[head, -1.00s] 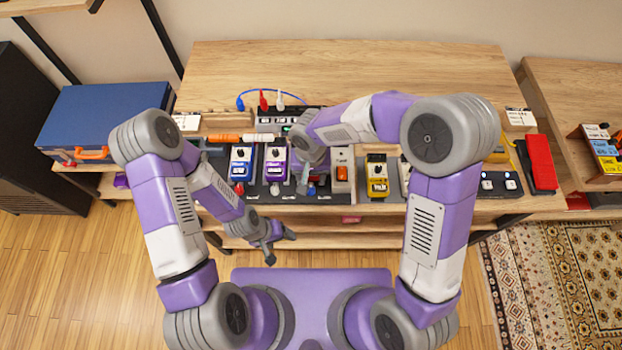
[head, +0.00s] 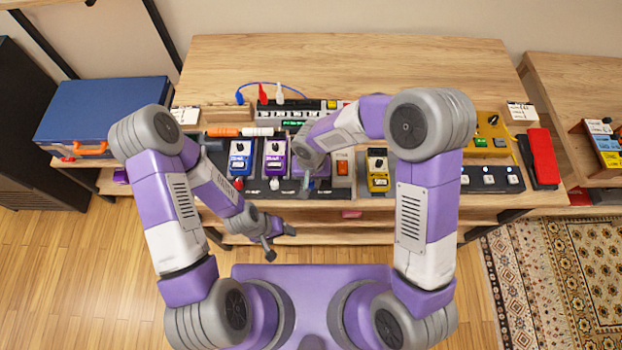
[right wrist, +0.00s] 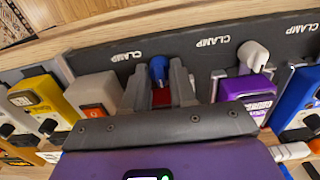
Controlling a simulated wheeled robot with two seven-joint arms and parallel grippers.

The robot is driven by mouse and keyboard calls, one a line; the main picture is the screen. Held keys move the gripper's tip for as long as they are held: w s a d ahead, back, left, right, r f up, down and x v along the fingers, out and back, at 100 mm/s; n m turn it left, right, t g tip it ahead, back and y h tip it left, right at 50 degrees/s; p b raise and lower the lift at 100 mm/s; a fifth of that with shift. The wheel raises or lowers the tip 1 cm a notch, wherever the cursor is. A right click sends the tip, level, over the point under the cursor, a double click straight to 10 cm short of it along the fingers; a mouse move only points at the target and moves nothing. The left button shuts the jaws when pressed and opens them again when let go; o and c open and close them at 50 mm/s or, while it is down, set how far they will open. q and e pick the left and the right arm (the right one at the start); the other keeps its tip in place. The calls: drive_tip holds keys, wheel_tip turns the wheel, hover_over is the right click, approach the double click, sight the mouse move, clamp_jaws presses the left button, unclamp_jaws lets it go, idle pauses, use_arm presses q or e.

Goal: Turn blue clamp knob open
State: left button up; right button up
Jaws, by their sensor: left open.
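The blue clamp knob (right wrist: 158,68) shows in the right wrist view, on a dark strip marked CLAMP at the front of the pedal board. My right gripper (right wrist: 160,84) has one finger on each side of it, close against it. A red part (right wrist: 161,98) shows between the fingers, behind the knob. In the head view my right gripper (head: 312,182) is over the middle of the board and largely covers the knob. My left gripper (head: 280,243) is open and empty in front of the bench, apart from the board.
A purple pedal (right wrist: 243,92) with a white knob (right wrist: 253,55) in front of it is close beside my right gripper. The wooden bench top (head: 340,65) behind is clear.

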clamp_jaws()
drive_tip(key=n, duration=0.3)
drive_tip(key=shift+b, duration=0.4)
drive_tip(key=n, duration=0.5)
drive_tip(key=shift+n, duration=0.3)
drive_tip(key=n, duration=0.4)
drive_tip(key=shift+n+p, duration=0.35)
drive_tip(key=shift+n, duration=2.35)
